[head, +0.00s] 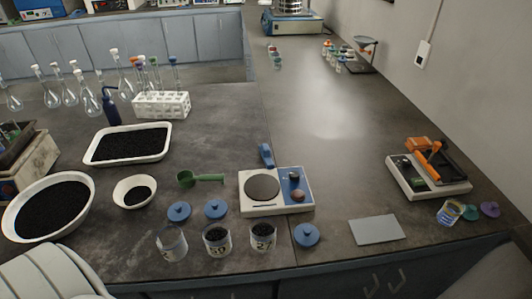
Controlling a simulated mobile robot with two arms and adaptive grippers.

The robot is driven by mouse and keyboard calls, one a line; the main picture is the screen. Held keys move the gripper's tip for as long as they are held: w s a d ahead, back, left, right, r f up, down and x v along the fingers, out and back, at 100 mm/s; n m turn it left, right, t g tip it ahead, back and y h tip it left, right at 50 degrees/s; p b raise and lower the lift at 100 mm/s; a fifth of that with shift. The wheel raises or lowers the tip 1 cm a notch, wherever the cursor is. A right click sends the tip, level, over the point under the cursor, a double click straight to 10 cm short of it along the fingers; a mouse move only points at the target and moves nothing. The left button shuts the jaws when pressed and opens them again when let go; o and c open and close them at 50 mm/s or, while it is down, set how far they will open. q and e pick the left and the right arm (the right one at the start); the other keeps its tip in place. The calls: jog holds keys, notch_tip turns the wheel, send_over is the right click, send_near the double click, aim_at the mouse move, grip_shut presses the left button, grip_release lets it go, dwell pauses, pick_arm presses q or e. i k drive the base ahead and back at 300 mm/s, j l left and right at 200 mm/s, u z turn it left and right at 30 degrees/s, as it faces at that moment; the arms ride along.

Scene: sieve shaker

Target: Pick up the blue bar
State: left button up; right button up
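A short blue bar-like piece (266,155) is just behind the white balance, near the middle of the head view. It looks tilted, and its lower end comes close to the balance's back edge. I cannot tell whether they touch. The balance (248,206) has a dark round pan on its left and a blue panel on its right, with small weights on the panel. Neither of my grippers is in view.
A green scoop (200,179) lies left of the balance. Jars with dark grains (217,241) and blue lids (307,235) stand in front. A grey plate (377,229) lies to the right. The counter behind the blue piece is clear.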

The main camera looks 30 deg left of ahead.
aim_at(264, 150)
jog(key=i+l, duration=0.15)
jog(key=l, duration=0.2)
jog(key=i+l, duration=0.15)
jog(key=l, duration=0.2)
jog(key=i+l+u, duration=0.1)
jog(key=l, duration=0.25)
jog(key=i+l, duration=0.2)
jog(key=l, duration=0.15)
jog(key=l+u, duration=0.1)
jog(key=u, duration=1.6)
jog(key=l, duration=0.05)
